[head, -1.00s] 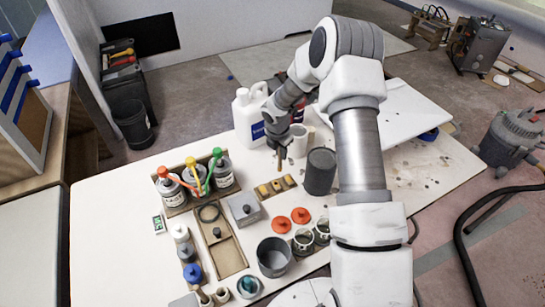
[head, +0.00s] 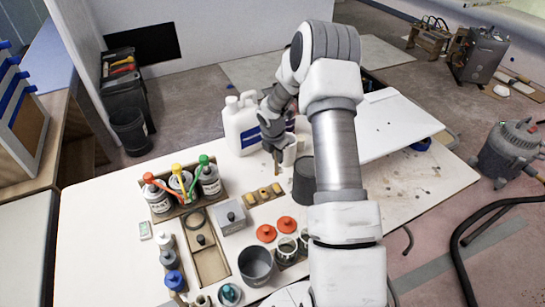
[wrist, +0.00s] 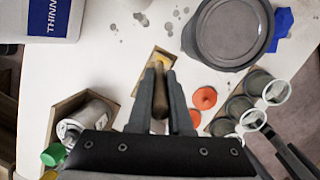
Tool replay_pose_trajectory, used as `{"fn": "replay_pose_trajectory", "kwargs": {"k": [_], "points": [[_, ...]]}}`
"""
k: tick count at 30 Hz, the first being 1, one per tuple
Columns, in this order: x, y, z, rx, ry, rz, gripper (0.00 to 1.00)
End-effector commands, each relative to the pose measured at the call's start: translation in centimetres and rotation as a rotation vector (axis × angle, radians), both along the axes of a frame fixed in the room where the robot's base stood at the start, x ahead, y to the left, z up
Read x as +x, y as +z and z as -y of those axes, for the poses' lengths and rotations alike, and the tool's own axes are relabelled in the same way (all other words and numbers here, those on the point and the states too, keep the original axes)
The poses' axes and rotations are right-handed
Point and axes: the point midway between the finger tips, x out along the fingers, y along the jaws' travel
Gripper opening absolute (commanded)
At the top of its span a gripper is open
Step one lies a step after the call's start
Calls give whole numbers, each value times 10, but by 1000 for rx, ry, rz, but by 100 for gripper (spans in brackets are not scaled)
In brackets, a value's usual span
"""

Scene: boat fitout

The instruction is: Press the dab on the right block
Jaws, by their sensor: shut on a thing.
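My gripper (head: 277,160) is shut on a brown cylindrical piece, seemingly the dab (wrist: 159,100), which shows between the two fingers in the wrist view. In the head view the gripper hangs above the table, just beyond the right end of a small wooden strip (head: 285,184). The strip carries small yellowish blocks; the right block (head: 276,188) is nearest the gripper. In the wrist view the strip (wrist: 145,76) lies under the fingers, which hide much of it. I cannot tell whether the dab touches anything.
A white thinner jug (head: 241,125) stands behind my gripper, and a dark grey can (head: 303,182) to its right. Orange lids (head: 287,224), a grey box (head: 229,220) and a rack of spouted bottles (head: 182,185) stand in front and left.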

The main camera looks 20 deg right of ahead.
Motion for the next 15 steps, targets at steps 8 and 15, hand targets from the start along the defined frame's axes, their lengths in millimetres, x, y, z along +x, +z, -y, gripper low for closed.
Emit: {"fn": "replay_pose_trajectory", "kwargs": {"k": [8, 15], "points": [[0, -22, 0, 0, 1, -1, 0], [0, -48, 0, -1, 1, -1, 0]]}}
